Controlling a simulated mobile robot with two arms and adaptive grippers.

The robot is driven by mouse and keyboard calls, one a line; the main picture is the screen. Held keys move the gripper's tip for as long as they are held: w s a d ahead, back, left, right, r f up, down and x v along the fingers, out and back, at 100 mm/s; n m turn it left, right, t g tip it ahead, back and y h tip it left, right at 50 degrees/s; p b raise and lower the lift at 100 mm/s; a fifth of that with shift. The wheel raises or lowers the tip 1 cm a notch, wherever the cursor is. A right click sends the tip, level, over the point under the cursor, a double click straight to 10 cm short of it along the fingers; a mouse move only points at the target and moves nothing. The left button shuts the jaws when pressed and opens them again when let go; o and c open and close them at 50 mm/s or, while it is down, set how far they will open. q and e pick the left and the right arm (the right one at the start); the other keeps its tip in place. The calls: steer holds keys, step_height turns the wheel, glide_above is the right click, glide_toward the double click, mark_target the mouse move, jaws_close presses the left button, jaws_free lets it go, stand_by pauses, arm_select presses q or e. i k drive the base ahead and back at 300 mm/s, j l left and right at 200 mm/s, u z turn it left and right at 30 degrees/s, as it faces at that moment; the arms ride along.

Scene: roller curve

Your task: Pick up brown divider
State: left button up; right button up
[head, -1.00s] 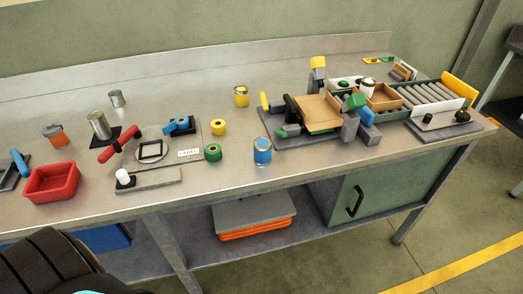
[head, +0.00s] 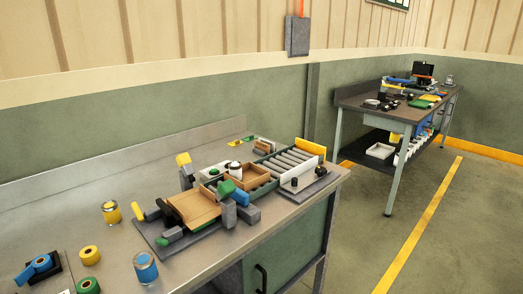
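Several brown pieces show on the metal workbench (head: 110,170), and I cannot tell for sure which is the brown divider. A small brown block (head: 262,147) lies near the back, behind the roller section. A brown open box (head: 250,178) sits at the left end of the rollers. A flat tan-brown board (head: 194,208) lies tilted on the grey base in front of it. Neither of my grippers is in view.
Grey rollers (head: 285,162) end at a yellow bar (head: 311,147) on the right. Yellow, blue and green rolls and cans stand front left, including a blue-banded can (head: 145,268). A second bench (head: 350,97) stands back right. The floor (head: 350,240) between is clear.

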mark_target(262, 146)
steer(key=i+l, duration=0.2)
steer(key=l, duration=0.15)
steer(key=i+l, duration=0.25)
steer(key=i+l+u, duration=0.1)
steer(key=l, duration=0.35)
steer(key=i+l, duration=0.3)
steer(key=i+l+u, duration=0.1)
steer(key=l, duration=0.35)
steer(key=i+l, duration=0.3)
steer(key=l, duration=0.1)
